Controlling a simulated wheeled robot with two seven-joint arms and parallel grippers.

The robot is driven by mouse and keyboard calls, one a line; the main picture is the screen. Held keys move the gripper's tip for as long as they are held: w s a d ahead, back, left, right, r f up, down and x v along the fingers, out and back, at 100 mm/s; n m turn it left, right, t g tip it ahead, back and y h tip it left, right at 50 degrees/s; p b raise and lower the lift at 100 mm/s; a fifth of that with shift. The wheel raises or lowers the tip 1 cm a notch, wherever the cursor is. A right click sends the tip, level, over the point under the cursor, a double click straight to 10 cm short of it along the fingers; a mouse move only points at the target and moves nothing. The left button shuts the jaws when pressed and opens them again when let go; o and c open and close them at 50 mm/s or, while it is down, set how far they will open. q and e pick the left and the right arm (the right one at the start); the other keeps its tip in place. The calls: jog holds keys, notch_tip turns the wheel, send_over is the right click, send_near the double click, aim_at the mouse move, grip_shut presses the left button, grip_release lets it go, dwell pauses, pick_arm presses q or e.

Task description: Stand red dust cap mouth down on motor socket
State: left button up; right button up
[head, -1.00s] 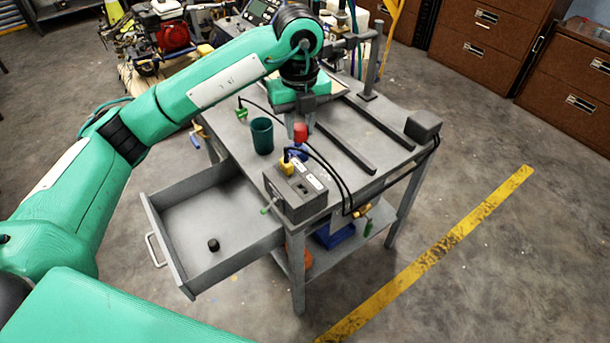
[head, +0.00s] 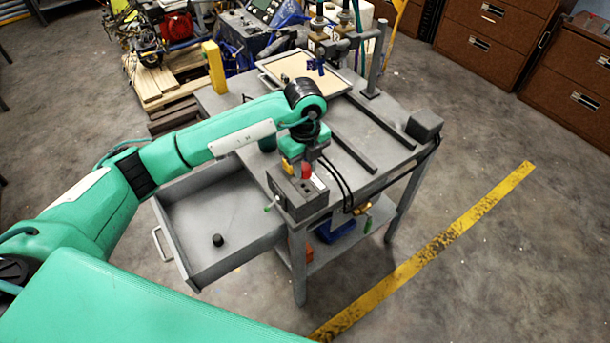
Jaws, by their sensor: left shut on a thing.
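My left gripper (head: 307,161) is shut on the red dust cap (head: 306,171), just above the grey socket box (head: 299,207) at the table's near corner. The cap is small and mostly covered by the fingers; which way its mouth faces cannot be told. The motor socket on the box top is hard to make out beneath the gripper and cap, and I cannot tell whether the cap touches it. A yellow plug (head: 287,168) sits on the box just left of the cap. My right gripper is not in view.
An open grey drawer (head: 180,240) with a black cap (head: 217,240) inside lies left of the box. Black cables (head: 335,180) run right of it. A dark green cup (head: 267,144) is mostly hidden behind my arm. Two dark rails and a tray (head: 345,85) lie further back.

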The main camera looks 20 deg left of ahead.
aim_at(305, 188)
pick_arm(q)
notch_tip(305, 188, down, 6)
jog(key=shift+r+p, duration=0.25)
jog(key=shift+p, duration=0.25)
jog(key=shift+f, duration=0.1)
jog(key=shift+f, duration=0.15)
jog(key=o, duration=0.9)
